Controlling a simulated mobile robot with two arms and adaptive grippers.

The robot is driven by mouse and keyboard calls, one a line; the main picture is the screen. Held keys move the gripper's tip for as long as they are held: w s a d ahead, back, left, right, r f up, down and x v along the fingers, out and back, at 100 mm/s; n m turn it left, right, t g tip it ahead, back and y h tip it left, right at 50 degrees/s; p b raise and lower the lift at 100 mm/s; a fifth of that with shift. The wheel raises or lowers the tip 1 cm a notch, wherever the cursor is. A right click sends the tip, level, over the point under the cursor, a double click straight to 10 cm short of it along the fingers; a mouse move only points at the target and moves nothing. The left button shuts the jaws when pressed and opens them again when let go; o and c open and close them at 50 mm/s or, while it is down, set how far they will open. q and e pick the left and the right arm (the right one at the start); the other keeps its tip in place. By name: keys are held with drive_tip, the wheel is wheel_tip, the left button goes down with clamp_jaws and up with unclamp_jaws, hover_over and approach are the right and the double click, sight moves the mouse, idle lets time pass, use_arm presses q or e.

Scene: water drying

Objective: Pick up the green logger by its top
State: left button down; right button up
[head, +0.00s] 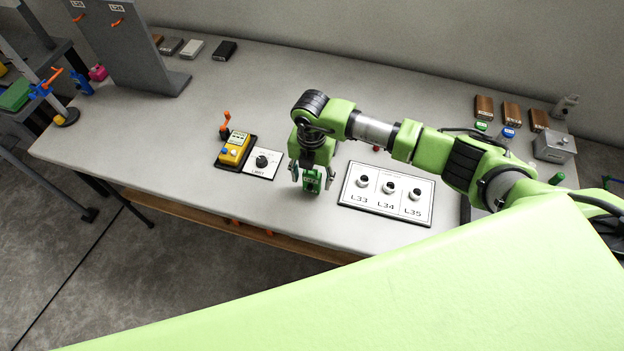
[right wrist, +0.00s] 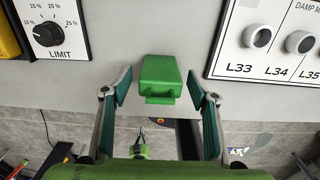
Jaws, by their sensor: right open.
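The green logger (head: 312,182) stands on the grey table beneath my right gripper in the head view. In the right wrist view the green logger (right wrist: 161,80) shows as a small green block with a lip on its near side. My right gripper (head: 311,186) points down at it from above. In the right wrist view its two fingers (right wrist: 163,88) are spread apart, one on each side of the logger, with gaps between. Whether the fingertips are level with the logger's top is hard to tell.
A white panel marked L33, L34, L35 (head: 386,207) lies right of the logger. A LIMIT dial plate (head: 263,172) and a yellow device (head: 234,149) lie left. The table's front edge is close. Brown blocks (head: 511,113) stand at the back right.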

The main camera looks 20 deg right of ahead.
drive_tip(key=c, duration=1.2)
drive_tip(key=shift+r, duration=0.15)
